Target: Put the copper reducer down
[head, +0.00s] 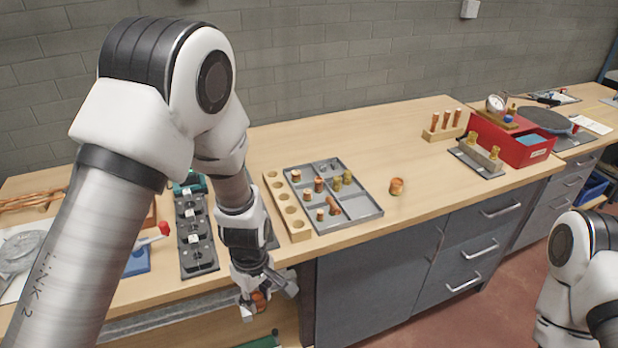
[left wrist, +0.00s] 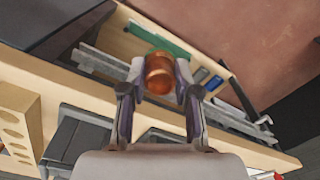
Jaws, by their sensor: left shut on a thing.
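My left gripper (head: 262,301) is at the front edge of the workbench, left of the drawers. It is shut on a copper reducer (left wrist: 159,73). In the left wrist view the reducer shows as a shiny copper piece between the two fingertips of the gripper (left wrist: 158,84). In the head view only a small part of the reducer (head: 259,299) shows between the fingers. The gripper is out in front of the bench top, above a lower tray of tools. My right gripper is not in view; part of my right arm shows at the lower right.
A grey compartment tray (head: 367,212) of copper and brass fittings and a wooden block with holes (head: 287,205) stand behind the gripper. A copper fitting (head: 396,186) stands right of the tray. A red box (head: 510,139) is farther right.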

